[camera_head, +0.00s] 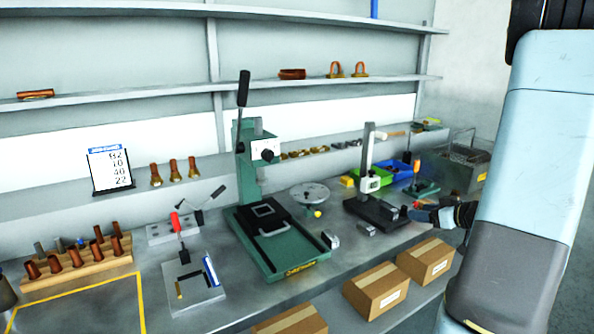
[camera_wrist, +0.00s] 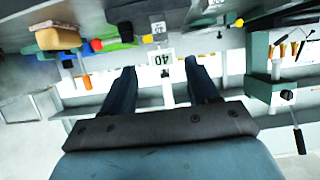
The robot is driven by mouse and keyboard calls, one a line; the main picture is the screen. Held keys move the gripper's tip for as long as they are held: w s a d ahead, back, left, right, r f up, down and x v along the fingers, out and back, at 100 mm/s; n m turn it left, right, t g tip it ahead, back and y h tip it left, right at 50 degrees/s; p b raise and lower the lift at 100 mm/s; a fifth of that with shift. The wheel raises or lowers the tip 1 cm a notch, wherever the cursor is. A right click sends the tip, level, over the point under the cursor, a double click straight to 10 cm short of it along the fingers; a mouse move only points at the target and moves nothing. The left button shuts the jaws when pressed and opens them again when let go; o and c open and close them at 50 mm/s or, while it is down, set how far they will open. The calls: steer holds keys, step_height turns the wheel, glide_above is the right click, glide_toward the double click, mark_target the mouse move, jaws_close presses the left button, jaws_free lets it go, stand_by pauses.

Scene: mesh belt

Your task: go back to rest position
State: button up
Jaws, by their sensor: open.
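My gripper (camera_wrist: 162,88) shows in the wrist view with its two dark fingers spread wide apart and nothing between them. In the head view my gripper (camera_head: 420,211) is at the right, near the front right part of the workbench (camera_head: 340,262), beside a black-based stand. My light blue arm fills the right side of the head view and hides what lies behind it.
A green lever press (camera_head: 272,240) stands mid-bench, and a black-based stand (camera_head: 375,212) is right of it. A wooden peg rack (camera_head: 90,268) is at the left. Cardboard boxes (camera_head: 378,288) sit below the front edge. Green and blue bins (camera_head: 374,181) are at the back right.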

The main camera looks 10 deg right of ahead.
steer(key=s+a+r+m+g+h, duration=0.1)
steer(key=a+r+m+h, duration=0.2)
steer(key=r, duration=0.5)
steer(key=s+a+r+m+g+h, duration=0.1)
steer(key=a+r+h, duration=0.3)
steer(key=r+h, duration=0.25)
steer(key=s+a+r+g+y, duration=0.2)
steer(key=s+a+g+y, duration=0.3)
steer(key=s+a, duration=1.2)
steer(key=s, duration=0.2)
steer(key=shift+s+a+r, duration=0.2)
steer(key=shift+s+a, duration=0.15)
steer(key=shift+s, duration=0.05)
